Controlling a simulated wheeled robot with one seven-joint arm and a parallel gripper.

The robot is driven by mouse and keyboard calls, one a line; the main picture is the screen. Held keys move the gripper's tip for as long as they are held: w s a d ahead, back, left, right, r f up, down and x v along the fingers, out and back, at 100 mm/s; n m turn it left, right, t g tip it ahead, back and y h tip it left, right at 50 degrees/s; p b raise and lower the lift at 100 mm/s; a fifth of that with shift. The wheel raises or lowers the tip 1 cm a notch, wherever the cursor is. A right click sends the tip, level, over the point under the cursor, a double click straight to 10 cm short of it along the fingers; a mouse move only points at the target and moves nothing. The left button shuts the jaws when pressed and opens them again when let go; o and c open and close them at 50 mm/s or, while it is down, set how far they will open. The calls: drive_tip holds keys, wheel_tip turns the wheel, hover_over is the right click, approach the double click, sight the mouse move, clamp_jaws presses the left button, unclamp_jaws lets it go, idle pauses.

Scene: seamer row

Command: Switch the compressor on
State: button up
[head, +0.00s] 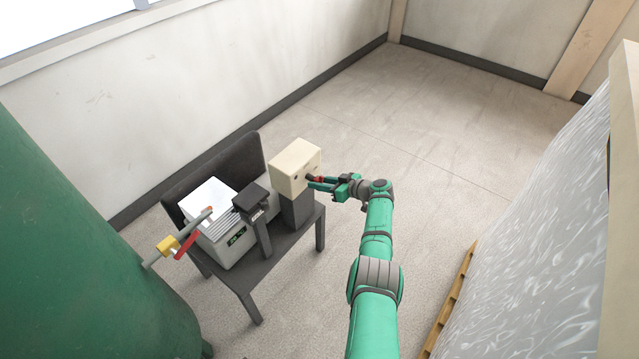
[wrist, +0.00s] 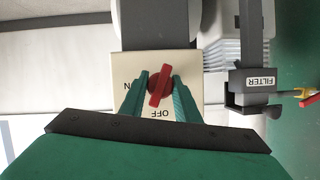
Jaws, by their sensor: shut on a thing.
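The compressor's switch box is a cream box (head: 292,169) on a dark post at the right end of a dark stand. The wrist view shows its cream face (wrist: 122,66) with a red rotary knob (wrist: 160,89), an upside-down OFF label below it and a partly hidden ON label at its left. The knob's bar is slightly tilted, its lower end near OFF. My gripper (wrist: 160,86) has a finger on each side of the knob and is shut on it. In the head view my gripper (head: 318,182) reaches the box's right face.
A grey-white machine (head: 222,240) and a dark FILTER unit (head: 252,200) stand beside the box. A green tank (head: 70,230) with a red-handled valve (head: 186,245) is at left. A wrapped pallet load (head: 540,240) is at right. Floor behind is clear.

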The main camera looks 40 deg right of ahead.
drive_tip(key=o, duration=1)
drive_tip(key=shift+o, duration=0.2)
drive_tip(key=shift+s, duration=0.1)
drive_tip(key=v, duration=1)
drive_tip(key=shift+s+r, duration=0.15)
drive_tip(key=shift+s, duration=0.15)
drive_tip(key=shift+d, duration=0.15)
